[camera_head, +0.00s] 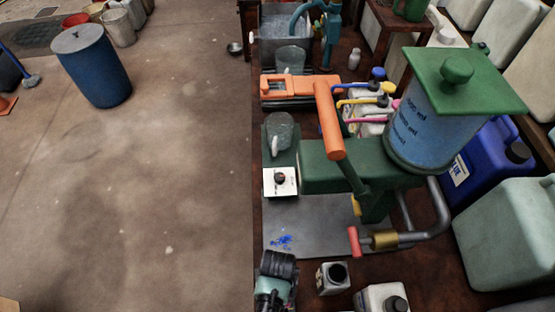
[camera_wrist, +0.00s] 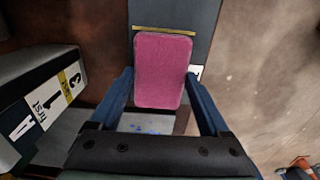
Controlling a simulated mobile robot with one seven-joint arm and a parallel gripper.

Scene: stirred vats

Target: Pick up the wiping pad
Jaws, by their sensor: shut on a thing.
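The wiping pad (camera_wrist: 162,68) is a pink rounded rectangle in the wrist view. My gripper (camera_wrist: 161,76) has its two blue fingers against the pad's left and right sides and is shut on it. The pad hides part of what lies behind it. I cannot make out the pad in the head view. Blue spots (camera_head: 283,241) mark the grey metal plate (camera_head: 325,232) in the head view; some also show below the pad in the wrist view.
A green dispenser with a clear blue-lit tank (camera_head: 425,125) and orange lever (camera_head: 329,120) stands over the plate. A small square bottle (camera_head: 333,278) stands near the front. Large jugs (camera_head: 510,235) crowd the right. A blue drum (camera_head: 93,65) stands on open floor at left.

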